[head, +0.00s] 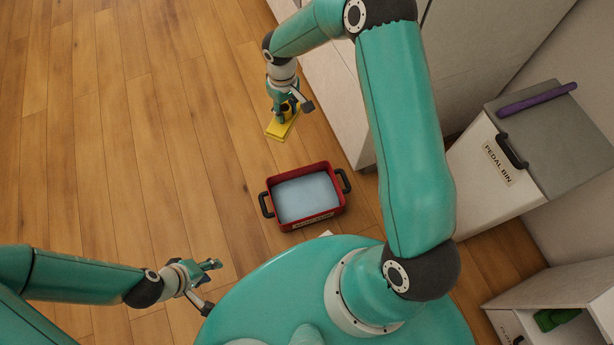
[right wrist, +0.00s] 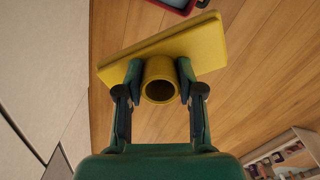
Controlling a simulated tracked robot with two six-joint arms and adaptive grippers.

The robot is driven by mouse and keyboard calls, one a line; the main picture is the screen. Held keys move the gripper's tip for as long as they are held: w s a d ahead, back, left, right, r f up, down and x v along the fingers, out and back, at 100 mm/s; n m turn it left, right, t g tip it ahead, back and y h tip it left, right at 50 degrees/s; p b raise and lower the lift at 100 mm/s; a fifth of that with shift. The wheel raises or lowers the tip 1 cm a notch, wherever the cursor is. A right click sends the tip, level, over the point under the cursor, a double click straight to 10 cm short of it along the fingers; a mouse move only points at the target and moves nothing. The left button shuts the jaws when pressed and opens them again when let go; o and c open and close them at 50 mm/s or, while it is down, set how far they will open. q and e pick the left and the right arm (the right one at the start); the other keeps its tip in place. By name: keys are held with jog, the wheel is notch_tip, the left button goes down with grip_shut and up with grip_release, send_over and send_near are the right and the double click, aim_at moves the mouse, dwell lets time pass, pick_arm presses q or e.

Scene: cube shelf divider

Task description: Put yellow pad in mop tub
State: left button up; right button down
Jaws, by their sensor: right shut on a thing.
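The yellow pad (head: 282,127) is a flat slab with a round tube-like grip, seen beyond the tub in the head view. My right gripper (head: 286,105) is shut on that tube; the right wrist view shows a finger on each side of it, with the yellow pad (right wrist: 205,44) beyond the fingers. I cannot tell whether the pad touches the floor. The mop tub (head: 268,188) is a red tray with black handles and a pale blue inside, on the floor nearer to me. A corner of the red tub (right wrist: 188,4) shows in the right wrist view. My left gripper (head: 212,285) is open and empty.
A white pedal bin (head: 478,185) stands at the right, with a purple object (head: 537,98) on its grey lid. White cabinets (head: 325,85) border the floor behind the right arm. A low shelf unit (head: 555,290) is at lower right. The wooden floor at left is clear.

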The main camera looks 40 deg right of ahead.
jog(key=s+f+n+b, duration=0.1)
jog(key=s+f+b, duration=0.1)
jog(key=f, duration=1.1)
jog(key=s+f+n+b, duration=0.1)
jog(key=s+f, duration=0.3)
jog(key=f, duration=1)
jog(key=s+f+n+b, duration=0.2)
jog(key=s+f+b, duration=0.1)
jog(key=f, duration=1.1)
jog(key=shift+s+a+f+b, duration=0.15)
jog(key=shift+s+b, duration=0.05)
jog(key=shift+b, duration=0.35)
jog(key=shift+f+b, duration=1.1)
jog(key=shift+f, duration=1)
jog(key=shift+f, duration=0.15)
jog(key=c, duration=0.7)
grip_release()
jog(key=shift+r, duration=0.2)
